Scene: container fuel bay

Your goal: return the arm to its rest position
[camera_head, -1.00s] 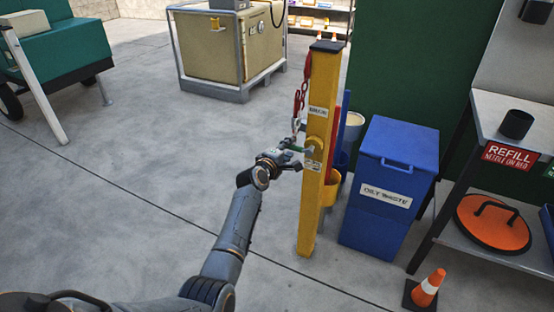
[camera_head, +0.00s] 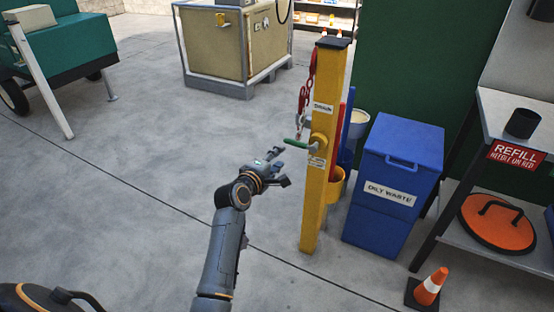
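My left arm comes up from the bottom of the head view. Its gripper (camera_head: 282,166) is open and empty, its fingers spread. It is in the air to the left of the yellow post (camera_head: 323,150) and apart from it. A green handle (camera_head: 298,144) sticks out to the left from the post, above and right of the fingertips. A red chain (camera_head: 304,97) hangs along the post's left side. My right gripper is not in view.
A blue oily-waste bin (camera_head: 396,180) stands right of the post. A traffic cone (camera_head: 430,287) is at lower right, by a metal bench (camera_head: 462,235). A caged tan tank (camera_head: 228,45) and a green cart (camera_head: 70,45) are behind. The floor on the left is clear.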

